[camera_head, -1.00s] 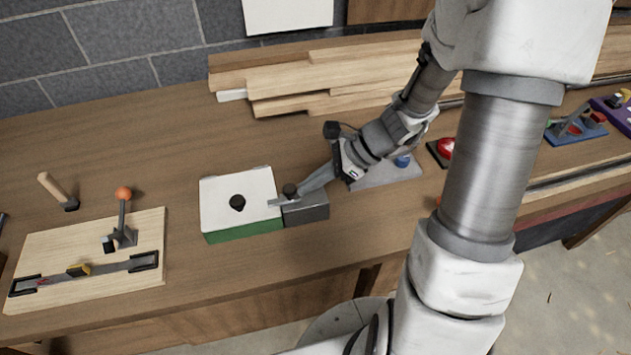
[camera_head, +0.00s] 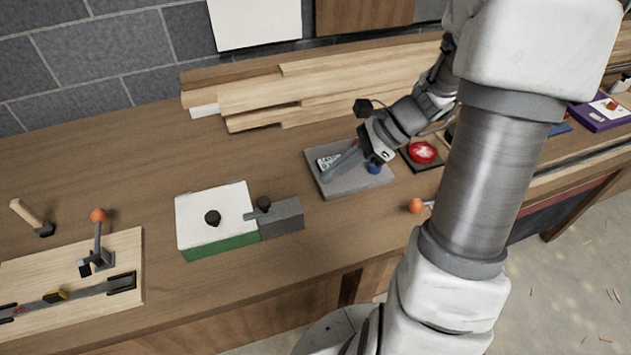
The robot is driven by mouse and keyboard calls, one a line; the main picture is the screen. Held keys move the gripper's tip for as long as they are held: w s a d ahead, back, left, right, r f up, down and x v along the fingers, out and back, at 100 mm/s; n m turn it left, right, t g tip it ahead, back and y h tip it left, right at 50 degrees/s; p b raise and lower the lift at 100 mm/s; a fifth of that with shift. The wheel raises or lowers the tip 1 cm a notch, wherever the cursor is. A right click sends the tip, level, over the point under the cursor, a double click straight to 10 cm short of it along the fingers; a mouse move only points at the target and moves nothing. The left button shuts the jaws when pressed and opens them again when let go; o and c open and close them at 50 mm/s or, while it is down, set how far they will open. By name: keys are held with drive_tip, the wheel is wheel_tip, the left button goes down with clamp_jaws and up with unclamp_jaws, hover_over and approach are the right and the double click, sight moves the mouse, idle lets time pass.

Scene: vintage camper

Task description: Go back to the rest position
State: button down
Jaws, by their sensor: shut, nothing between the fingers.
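My gripper (camera_head: 338,167) is at the end of my arm, which reaches over the workbench (camera_head: 130,165) from the right. Its fingers point down and left, over a grey panel (camera_head: 345,188) with a blue knob and a labelled face. The fingers look shut with nothing between them. I cannot tell whether they touch the panel or hover above it. To the left, clear of my gripper, stands a green box with a white top (camera_head: 225,222) and a dark knob. A grey block (camera_head: 282,220) with a latch sits against its right side.
A wooden board (camera_head: 120,310) with an orange-tipped lever lies at the bench's left. Stacked planks (camera_head: 290,90) lie along the back wall. A red button (camera_head: 423,152) sits right of the panel, and an orange ball knob (camera_head: 416,206) is near the front edge.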

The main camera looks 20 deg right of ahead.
drive_tip(key=shift+s+d+r, duration=0.1)
drive_tip(key=shift+d+r, duration=0.3)
drive_tip(key=shift+r, duration=0.05)
drive_tip(key=s+a+r+n+t+h, duration=0.3)
drive_tip(key=s+a+r+n+h, duration=0.2)
drive_tip(key=n, duration=1.5)
drive_tip(key=s+r+h, duration=0.3)
drive_tip(key=s+r, duration=0.3)
drive_tip(key=r, duration=0.2)
drive_tip(key=shift+s+a+r+n+t+h, duration=0.25)
drive_tip(key=shift+s+a+n+t+h, duration=0.05)
drive_tip(key=shift+s+a+h, duration=0.1)
drive_tip(key=shift+d, duration=0.15)
